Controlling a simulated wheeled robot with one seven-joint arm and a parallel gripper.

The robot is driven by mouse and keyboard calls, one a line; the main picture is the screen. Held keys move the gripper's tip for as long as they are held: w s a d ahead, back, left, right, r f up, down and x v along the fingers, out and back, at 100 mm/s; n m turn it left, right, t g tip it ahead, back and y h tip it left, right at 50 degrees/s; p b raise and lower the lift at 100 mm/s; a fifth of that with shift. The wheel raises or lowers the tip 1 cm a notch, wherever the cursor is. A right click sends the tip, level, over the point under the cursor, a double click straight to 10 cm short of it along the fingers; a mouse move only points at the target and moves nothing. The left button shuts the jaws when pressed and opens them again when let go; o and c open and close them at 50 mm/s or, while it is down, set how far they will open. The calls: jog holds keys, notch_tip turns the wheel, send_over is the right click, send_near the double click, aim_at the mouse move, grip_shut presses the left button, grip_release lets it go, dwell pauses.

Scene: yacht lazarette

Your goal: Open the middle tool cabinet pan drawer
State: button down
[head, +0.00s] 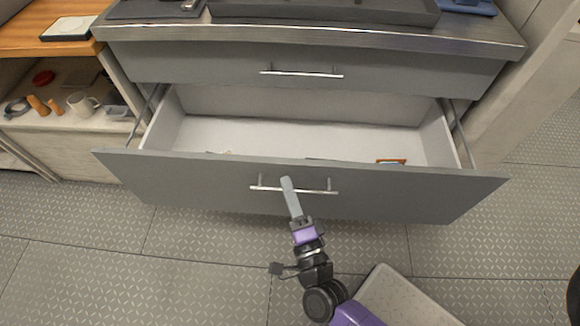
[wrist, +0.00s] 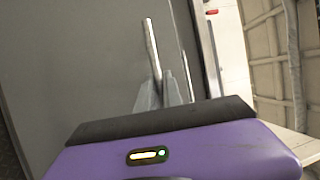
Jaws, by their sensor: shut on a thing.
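The grey middle drawer (head: 400,189) of the tool cabinet is pulled well out in the head view, with its white inside showing. Its metal bar handle (head: 318,191) runs across the drawer front. My gripper (head: 287,184) is shut on this handle, a little left of the bar's middle. In the wrist view the handle (wrist: 152,50) rises between the fingers of my gripper (wrist: 165,92), and the grey drawer front (wrist: 80,70) fills the left side. The fingertips partly hide the bar.
A closed drawer (head: 200,64) with its own bar handle is above. Trays (head: 330,10) lie on the cabinet top. An open shelf at left holds a white mug (head: 82,104) and other small things. A small brown-edged item (head: 391,162) lies inside the open drawer.

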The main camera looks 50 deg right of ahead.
jog(key=shift+s+a, duration=0.7)
jog(key=shift+a, duration=0.15)
jog(key=c, duration=1.8)
grip_release()
jog(key=shift+o, duration=0.2)
jog(key=v, duration=0.7)
jog(key=shift+s+a+f, duration=0.2)
jog(key=shift+s, duration=0.15)
